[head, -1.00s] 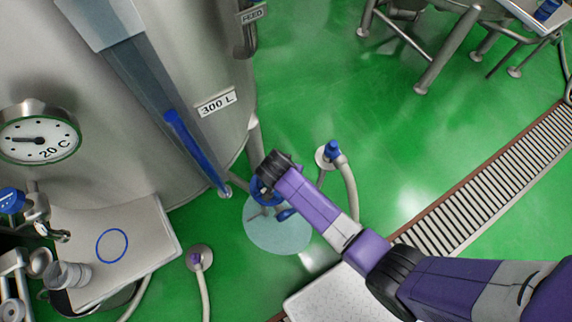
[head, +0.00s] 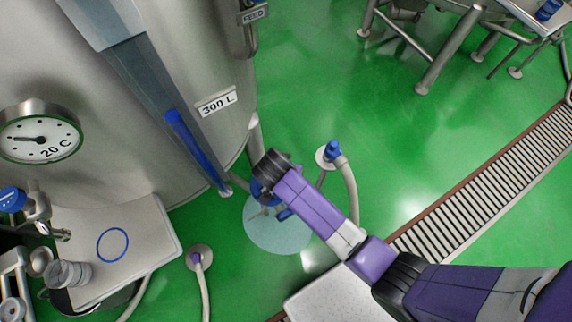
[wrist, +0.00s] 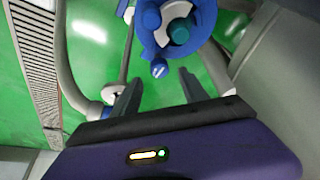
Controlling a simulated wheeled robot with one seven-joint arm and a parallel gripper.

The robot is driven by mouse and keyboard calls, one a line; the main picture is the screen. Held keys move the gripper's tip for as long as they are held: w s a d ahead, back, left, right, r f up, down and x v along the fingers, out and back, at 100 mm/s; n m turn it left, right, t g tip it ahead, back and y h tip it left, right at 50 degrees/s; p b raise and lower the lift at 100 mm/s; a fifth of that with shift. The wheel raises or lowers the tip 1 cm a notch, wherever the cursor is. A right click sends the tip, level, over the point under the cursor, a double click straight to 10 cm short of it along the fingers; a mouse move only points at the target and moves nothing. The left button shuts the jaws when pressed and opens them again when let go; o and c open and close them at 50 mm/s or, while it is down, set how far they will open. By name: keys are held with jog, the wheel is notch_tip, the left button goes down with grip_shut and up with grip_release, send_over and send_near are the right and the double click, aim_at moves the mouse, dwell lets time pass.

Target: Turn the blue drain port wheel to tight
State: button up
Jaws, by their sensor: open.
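The blue drain port wheel (wrist: 146,36) is at the top of the wrist view, cut off by the frame edge. It has a pale hub and rounded blue knobs, and one small blue peg with a white mark (wrist: 160,69) sticks out towards me. My gripper (wrist: 160,82) is open and empty, its two dark fingers pointing at the wheel. The peg appears between or just beyond the fingertips; I cannot tell the depth. In the head view the wheel (head: 258,190) is mostly hidden behind my wrist, above a pale blue floor disc (head: 272,238).
The steel tank (head: 200,60) stands close on the left. A hose with a blue-capped fitting (head: 333,150) is just right of my wrist. Another hose fitting (head: 199,258) lies lower left. A floor drain grate (head: 480,185) runs at right, with open green floor before it.

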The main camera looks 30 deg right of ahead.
jog(key=shift+v, duration=1.75)
